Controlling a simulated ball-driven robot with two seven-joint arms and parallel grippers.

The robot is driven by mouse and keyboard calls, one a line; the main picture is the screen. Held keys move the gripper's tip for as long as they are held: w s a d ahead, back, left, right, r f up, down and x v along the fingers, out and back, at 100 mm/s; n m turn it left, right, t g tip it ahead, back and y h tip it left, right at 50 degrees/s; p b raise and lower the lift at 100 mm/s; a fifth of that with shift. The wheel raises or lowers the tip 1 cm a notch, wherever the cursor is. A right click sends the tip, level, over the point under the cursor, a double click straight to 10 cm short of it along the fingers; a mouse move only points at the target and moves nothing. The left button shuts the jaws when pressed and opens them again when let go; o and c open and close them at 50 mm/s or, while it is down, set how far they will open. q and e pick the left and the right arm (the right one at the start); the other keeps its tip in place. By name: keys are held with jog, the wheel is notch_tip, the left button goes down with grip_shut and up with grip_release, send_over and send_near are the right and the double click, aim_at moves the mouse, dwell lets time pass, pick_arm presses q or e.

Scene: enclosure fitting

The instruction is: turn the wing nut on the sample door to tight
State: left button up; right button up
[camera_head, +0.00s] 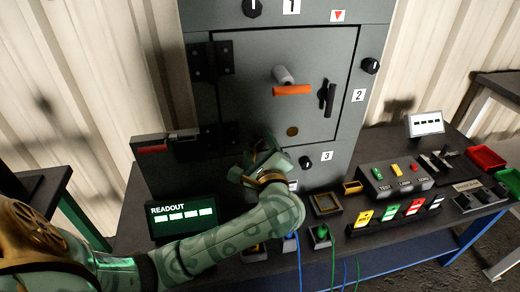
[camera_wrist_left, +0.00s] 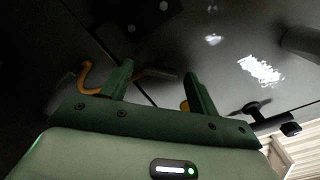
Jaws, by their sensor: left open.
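The grey sample door (camera_head: 250,85) is shut on the front of the dark cabinet. A black wing-shaped part, which looks like the wing nut (camera_head: 327,98), stands nearly upright near the door's right edge. A black part on a post, likely the same nut (camera_wrist_left: 268,116), shows at the right of the left wrist view. My left gripper (camera_head: 258,160) is open and empty, in front of the door's lower edge, below and left of the nut and apart from it. Its two green fingers (camera_wrist_left: 158,85) show in the wrist view. My right gripper is not in view.
Black knobs (camera_head: 371,65) sit on the cabinet frame. A readout box (camera_head: 183,217), a button box (camera_head: 395,175) and coloured blocks (camera_head: 390,212) crowd the bench.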

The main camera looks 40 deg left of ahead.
pick_arm(q)
jog(key=c, duration=1)
